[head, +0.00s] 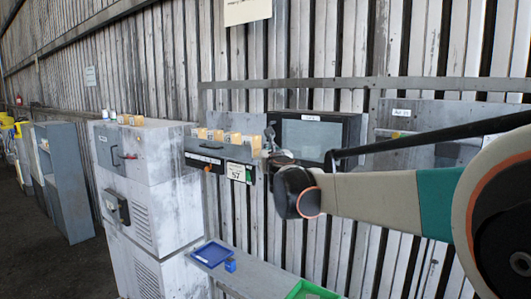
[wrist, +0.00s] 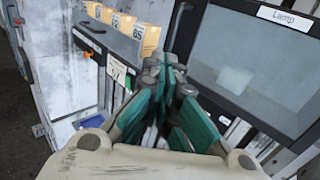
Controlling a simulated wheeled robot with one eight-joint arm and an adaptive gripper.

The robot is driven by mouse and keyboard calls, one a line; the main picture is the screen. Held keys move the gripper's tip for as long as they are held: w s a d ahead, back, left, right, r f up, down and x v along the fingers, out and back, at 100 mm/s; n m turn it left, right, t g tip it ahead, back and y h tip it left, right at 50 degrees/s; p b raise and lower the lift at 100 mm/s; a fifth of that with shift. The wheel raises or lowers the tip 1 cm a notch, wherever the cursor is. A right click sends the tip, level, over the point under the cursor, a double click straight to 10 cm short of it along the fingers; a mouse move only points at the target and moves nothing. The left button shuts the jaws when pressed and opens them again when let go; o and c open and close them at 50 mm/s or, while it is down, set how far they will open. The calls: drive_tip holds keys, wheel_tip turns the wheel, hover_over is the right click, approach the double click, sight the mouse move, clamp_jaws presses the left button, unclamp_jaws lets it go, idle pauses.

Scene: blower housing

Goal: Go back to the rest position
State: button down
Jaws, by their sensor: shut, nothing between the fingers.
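My gripper (wrist: 163,72) is shut and empty, its green-padded fingers together in the wrist view. In the head view my gripper (head: 270,140) is small and partly hidden behind my arm's wrist. It is in front of the wall, between the dark panel box (head: 205,153) with several yellow-orange blocks on top and the dark-framed screen (head: 308,138). In the wrist view the screen (wrist: 260,60), labelled "Lamp", is to the right of the fingers, and the panel box (wrist: 103,45) is to the left. I cannot tell whether the fingers touch anything.
A white cabinet (head: 150,190) stands at left. Below, a grey shelf (head: 255,272) bears a blue tray (head: 211,254), a small blue object (head: 230,265) and a green tray (head: 312,290). A grey wall box (head: 440,125) is at right, behind my arm. Open floor (head: 45,265) shows at lower left.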

drive_tip(key=s+d+f+n+g+y+b, duration=0.2)
drive_tip(key=s+f+n+g+y+b, duration=0.2)
drive_tip(key=s+f+n+b, duration=1.5)
drive_tip(key=s+d+f+n+g+h+b, duration=0.2)
drive_tip(key=s+d+f+n+b, duration=0.1)
drive_tip(key=s+f, duration=0.7)
drive_tip(key=s+d+f+n+g+h+b, duration=0.1)
drive_tip(key=s+d+f+n+b, duration=0.3)
drive_tip(key=s+f, duration=0.5)
drive_tip(key=s+d+f+n+g+h+b, duration=0.2)
drive_tip(key=s+f+n, duration=0.7)
drive_tip(key=f, duration=0.9)
drive_tip(key=s+d+g+b, duration=0.1)
drive_tip(key=d+g+b, duration=0.1)
drive_tip(key=d, duration=0.2)
drive_tip(key=shift+s+d+f+h, duration=0.25)
drive_tip(key=shift+s+d+h, duration=0.05)
drive_tip(key=shift+d, duration=0.05)
